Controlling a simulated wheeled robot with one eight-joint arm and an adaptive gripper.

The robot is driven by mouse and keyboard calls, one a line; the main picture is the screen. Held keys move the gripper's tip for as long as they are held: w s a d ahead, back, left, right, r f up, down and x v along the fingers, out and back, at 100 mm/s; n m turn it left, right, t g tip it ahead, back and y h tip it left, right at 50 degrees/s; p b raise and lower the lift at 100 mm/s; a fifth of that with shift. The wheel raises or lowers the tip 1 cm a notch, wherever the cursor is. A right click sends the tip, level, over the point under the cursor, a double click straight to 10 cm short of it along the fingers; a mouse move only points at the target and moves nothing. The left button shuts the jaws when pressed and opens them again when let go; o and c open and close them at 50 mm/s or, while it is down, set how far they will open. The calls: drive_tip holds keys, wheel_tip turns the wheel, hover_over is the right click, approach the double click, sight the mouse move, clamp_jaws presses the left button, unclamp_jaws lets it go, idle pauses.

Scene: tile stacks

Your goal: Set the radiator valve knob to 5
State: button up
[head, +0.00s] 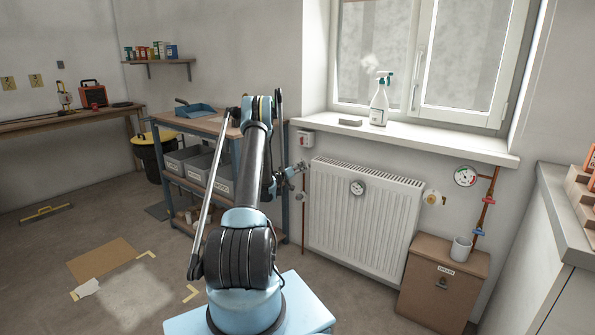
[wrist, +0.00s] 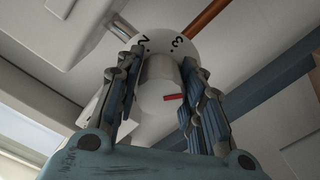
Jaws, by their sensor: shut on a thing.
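The radiator valve knob (wrist: 158,95) is a pale round cylinder in the wrist view, with a short red mark on its end face. The mark lies nearly level, right of the face's middle. Behind the knob is a white dial (wrist: 165,45) with the numerals 2 and 3 visible at its top; its other numerals are hidden by the fingers and knob. My gripper (wrist: 160,78) is shut on the knob, one ridged finger on each side. In the head view my gripper (head: 290,176) is at the left end of the white radiator (head: 330,215); the knob is too small to read there.
A copper pipe (head: 303,215) drops beside the radiator's left end. A brown cabinet (head: 440,290) stands right of the radiator.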

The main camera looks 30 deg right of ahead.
drive_tip(key=m, duration=0.6)
drive_tip(key=shift+w+a+f, duration=0.1)
drive_tip(key=shift+w, duration=0.05)
drive_tip(key=m, duration=0.5)
drive_tip(key=shift+m, duration=0.4)
drive_tip(key=o, duration=1.1)
drive_tip(key=shift+w, duration=0.1)
drive_tip(key=shift+c, duration=0.2)
drive_tip(key=v, duration=1.2)
